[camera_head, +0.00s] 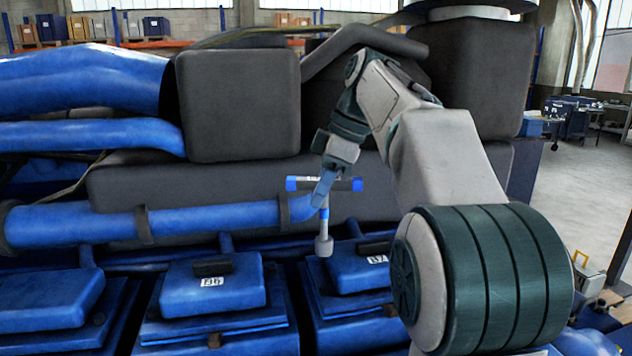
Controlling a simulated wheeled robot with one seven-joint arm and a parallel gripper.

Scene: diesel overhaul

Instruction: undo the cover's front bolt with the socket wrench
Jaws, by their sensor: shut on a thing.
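The socket wrench (324,221) has a T-shaped handle with blue and black ends and a grey socket at its lower end. My gripper (322,190) is shut on the wrench just under the crossbar. The wrench hangs upright, with its socket in front of the left edge of the blue cover marked B7 (352,273); I cannot tell whether it touches. Any front bolt of B7 is hidden or cut off by my arm and the frame edge.
A blue pipe (210,217) runs behind the covers, close behind the wrench. Large dark grey housings (240,105) rise behind it. Another blue cover (45,300) is at the far left. Open floor (575,180) shows at the right.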

